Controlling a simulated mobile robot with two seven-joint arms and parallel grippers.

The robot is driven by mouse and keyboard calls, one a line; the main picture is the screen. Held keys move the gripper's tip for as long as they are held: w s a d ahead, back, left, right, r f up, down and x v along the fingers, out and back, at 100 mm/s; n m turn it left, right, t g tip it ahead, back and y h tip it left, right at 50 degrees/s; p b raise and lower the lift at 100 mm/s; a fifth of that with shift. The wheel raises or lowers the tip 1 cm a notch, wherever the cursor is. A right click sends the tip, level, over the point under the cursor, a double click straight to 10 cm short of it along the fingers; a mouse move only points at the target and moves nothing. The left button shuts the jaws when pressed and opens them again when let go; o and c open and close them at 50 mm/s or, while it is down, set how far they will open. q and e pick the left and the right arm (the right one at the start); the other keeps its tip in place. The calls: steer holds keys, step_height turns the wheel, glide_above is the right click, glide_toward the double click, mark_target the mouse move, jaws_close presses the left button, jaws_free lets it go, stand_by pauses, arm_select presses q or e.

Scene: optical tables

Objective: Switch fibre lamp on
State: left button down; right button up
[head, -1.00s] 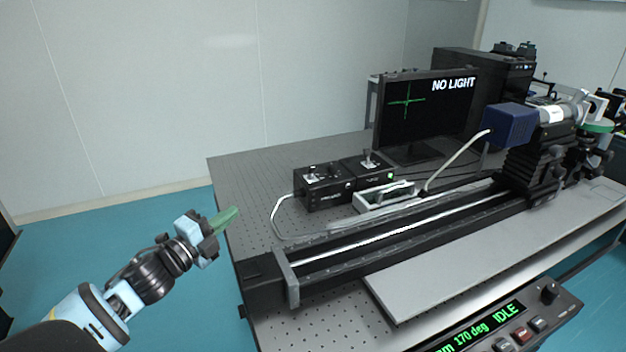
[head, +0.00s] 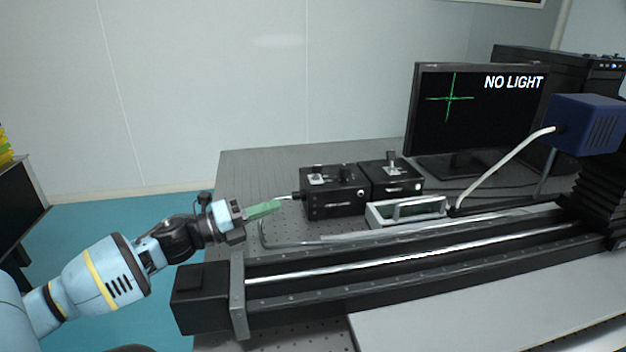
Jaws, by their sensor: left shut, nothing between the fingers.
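Two small black control boxes stand side by side on the optical table. The left box (head: 334,198) has a silver switch and knobs on top and a cable at its left side; its label is too small to read surely. I cannot tell for certain which is the fibre lamp. My left gripper (head: 278,205), with green fingers, is shut and empty, just left of the left box, over the table's left part. My right gripper is not in view.
A monitor (head: 478,112) showing a green cross and "NO LIGHT" stands behind. A long black rail (head: 400,262) crosses the front. A grey tray (head: 406,211) lies before the boxes. A blue housing (head: 588,125) with a pale cable is at right.

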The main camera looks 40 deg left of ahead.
mark_target(309, 189)
arm_select(q)
steer(key=shift+w, duration=0.1)
steer(key=shift+x, duration=1)
steer(key=shift+w+d+r+p, duration=0.2)
steer(key=shift+w+r+p, duration=0.25)
steer(key=shift+w, duration=1.1)
steer(key=shift+w+d+r+p, duration=0.25)
steer(key=shift+w+r, duration=0.3)
steer(key=shift+w, duration=1)
steer(key=shift+w+d+r+p, duration=0.2)
steer(key=shift+w+r+p, duration=0.2)
steer(key=shift+w, duration=1.15)
steer(key=shift+r, duration=0.1)
steer(key=shift+r+n+p, duration=0.15)
steer(key=shift+n+p, duration=0.25)
steer(key=shift+p, duration=0.05)
steer(key=shift+a+r+n+p, duration=0.1)
steer(key=shift+n+p, duration=0.2)
